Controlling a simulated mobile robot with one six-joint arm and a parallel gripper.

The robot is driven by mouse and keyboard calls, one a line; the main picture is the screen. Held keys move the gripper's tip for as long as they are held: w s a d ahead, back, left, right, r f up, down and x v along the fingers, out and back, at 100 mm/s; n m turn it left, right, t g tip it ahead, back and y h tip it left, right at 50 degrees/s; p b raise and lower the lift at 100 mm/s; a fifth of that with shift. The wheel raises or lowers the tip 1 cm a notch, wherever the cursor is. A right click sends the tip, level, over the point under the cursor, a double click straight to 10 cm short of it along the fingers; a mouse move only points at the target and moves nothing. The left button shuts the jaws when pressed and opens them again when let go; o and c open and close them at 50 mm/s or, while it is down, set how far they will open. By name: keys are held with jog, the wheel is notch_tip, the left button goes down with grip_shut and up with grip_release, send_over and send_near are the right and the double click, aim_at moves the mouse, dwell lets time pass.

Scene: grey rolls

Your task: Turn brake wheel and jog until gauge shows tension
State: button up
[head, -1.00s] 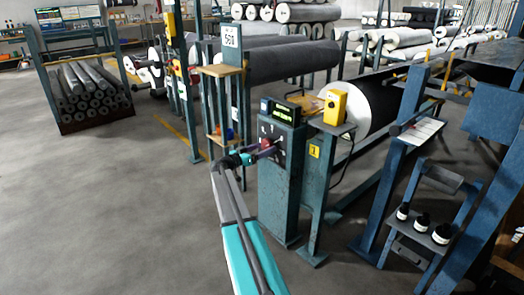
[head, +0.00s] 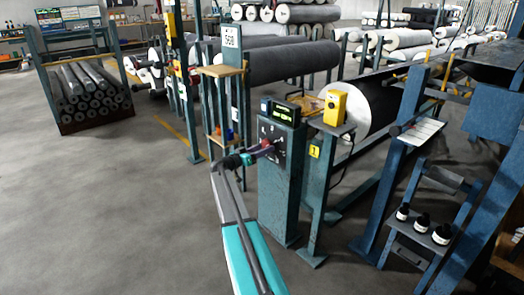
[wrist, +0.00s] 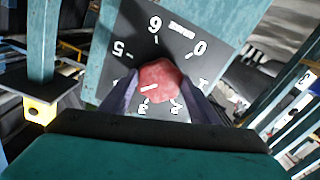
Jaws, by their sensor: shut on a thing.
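A red knob (wrist: 160,82) with a white pointer mark sits on a dark dial plate (wrist: 190,45) with white numbers; 0, 2, 3, 5 and 6 are readable. The white mark points to the lower left in the wrist view, near the 3 side. My gripper (wrist: 158,90) is shut on the knob, one finger on each side. In the head view my gripper (head: 262,151) reaches the dial on the front of a teal control post (head: 281,190). A display with green text (head: 288,112) is on top of the post; its text is too small to read.
A yellow box (head: 334,103) stands on a stand right of the post, in front of a large roll (head: 370,106). A rack of grey rolls (head: 88,90) is at the left. The floor at left is clear.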

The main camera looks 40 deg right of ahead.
jog(key=n, duration=0.3)
jog(key=n+p, duration=0.1)
jog(key=n, duration=0.2)
jog(key=n+p, duration=0.1)
jog(key=n, duration=0.2)
jog(key=shift+d+r, duration=0.25)
jog(key=shift+r, duration=0.05)
jog(key=shift+s+n+p, duration=0.1)
jog(key=shift+n+p, duration=0.8)
jog(key=shift+n, duration=0.8)
jog(key=o, duration=1.1)
jog(key=shift+f, duration=0.1)
jog(key=shift+c, duration=0.2)
jog(key=shift+a, duration=0.1)
jog(key=a+p, duration=0.1)
jog(key=a, duration=1.2)
jog(key=shift+w+a, duration=0.35)
jog(key=shift+w, duration=0.1)
